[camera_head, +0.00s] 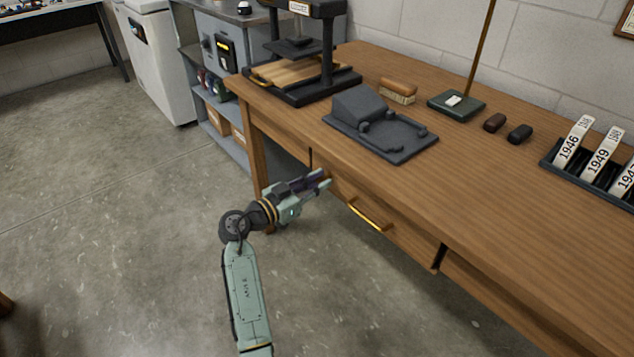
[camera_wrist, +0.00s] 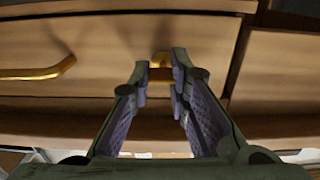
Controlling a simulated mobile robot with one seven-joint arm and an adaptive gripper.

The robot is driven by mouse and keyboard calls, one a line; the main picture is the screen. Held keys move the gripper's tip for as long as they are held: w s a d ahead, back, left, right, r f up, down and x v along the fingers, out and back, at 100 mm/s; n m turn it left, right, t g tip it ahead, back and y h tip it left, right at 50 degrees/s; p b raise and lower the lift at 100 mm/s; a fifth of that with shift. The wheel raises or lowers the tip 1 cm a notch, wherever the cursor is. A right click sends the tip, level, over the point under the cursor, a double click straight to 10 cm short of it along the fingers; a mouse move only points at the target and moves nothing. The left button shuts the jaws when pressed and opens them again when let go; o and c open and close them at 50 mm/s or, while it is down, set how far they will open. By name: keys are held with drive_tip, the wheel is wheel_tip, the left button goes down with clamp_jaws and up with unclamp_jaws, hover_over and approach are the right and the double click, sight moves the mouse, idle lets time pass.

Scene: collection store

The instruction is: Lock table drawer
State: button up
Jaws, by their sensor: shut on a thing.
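The wooden table (camera_head: 480,170) has a drawer (camera_head: 408,222) in its front, which looks shut, with a long brass handle (camera_head: 370,215). The handle also shows at the left of the wrist view (camera_wrist: 38,72). My gripper (camera_head: 326,178) is at the drawer front, left of the handle in the head view. In the wrist view, its fingertips (camera_wrist: 160,78) are closed on a small brass-coloured lock piece (camera_wrist: 161,60) on the drawer front. The fingers hide part of this piece, so its exact shape and turn cannot be told. In the head view my gripper hides it.
On the tabletop are a grey tool block (camera_head: 375,125), a black press (camera_head: 305,85), a brush (camera_head: 397,92), a green-based stand (camera_head: 455,104) and a rack of year labels (camera_head: 590,175). A second drawer is at the right. The floor (camera_head: 130,240) at left is clear.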

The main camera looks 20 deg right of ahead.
drive_tip(key=shift+w+a, duration=0.15)
clamp_jaws()
drive_tip(key=shift+r, duration=0.1)
